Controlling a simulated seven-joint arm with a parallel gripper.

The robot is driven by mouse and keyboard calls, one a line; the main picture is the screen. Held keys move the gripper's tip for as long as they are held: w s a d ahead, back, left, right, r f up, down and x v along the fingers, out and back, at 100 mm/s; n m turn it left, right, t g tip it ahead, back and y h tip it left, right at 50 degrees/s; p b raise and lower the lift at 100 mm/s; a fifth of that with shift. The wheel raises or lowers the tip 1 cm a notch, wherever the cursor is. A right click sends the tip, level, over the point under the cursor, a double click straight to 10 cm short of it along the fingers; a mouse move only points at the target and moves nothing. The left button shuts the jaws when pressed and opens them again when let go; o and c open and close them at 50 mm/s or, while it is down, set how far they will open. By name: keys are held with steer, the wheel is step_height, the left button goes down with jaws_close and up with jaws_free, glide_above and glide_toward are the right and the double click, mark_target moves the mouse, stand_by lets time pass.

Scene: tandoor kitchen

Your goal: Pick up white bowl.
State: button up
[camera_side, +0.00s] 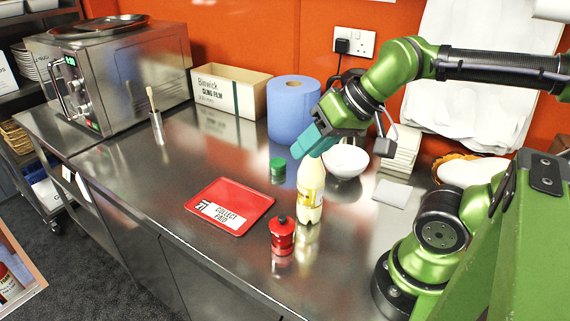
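The white bowl (347,161) stands on the steel worktop, behind and to the right of a bottle. It looks upright, and its left side is partly hidden by my gripper. My gripper (303,149) has teal fingers that point down and to the left, above the bottle and to the left of the bowl. The fingers look apart from the bowl. From this angle I cannot see whether there is a gap between them.
A bottle with a yellow label (310,192) stands just below my gripper. White square containers (398,150) stand right of the bowl. The worktop's front left is clear.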

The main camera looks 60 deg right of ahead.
steer(key=w+d+r+n+g+h, duration=0.1)
steer(key=w+d+r+g+h, duration=0.2)
steer(key=d, duration=0.8)
steer(key=w+d+n+g+h, duration=0.15)
steer(key=w+d+g, duration=0.35)
steer(key=d, duration=0.5)
steer(key=shift+m+h, duration=0.25)
steer(key=shift+h, duration=0.2)
steer(key=shift+w+a+f+x, duration=0.15)
steer(key=shift+a+x, duration=0.25)
steer(key=shift+x, duration=4)
steer(key=shift+w+a+f+x, duration=0.15)
steer(key=shift+a+x, duration=0.25)
steer(key=shift+x, duration=3.95)
steer(key=shift+w+a+f+x, duration=0.15)
steer(key=shift+a+x, duration=0.25)
steer(key=shift+x, duration=4)
steer(key=shift+r, duration=0.1)
jaws_close()
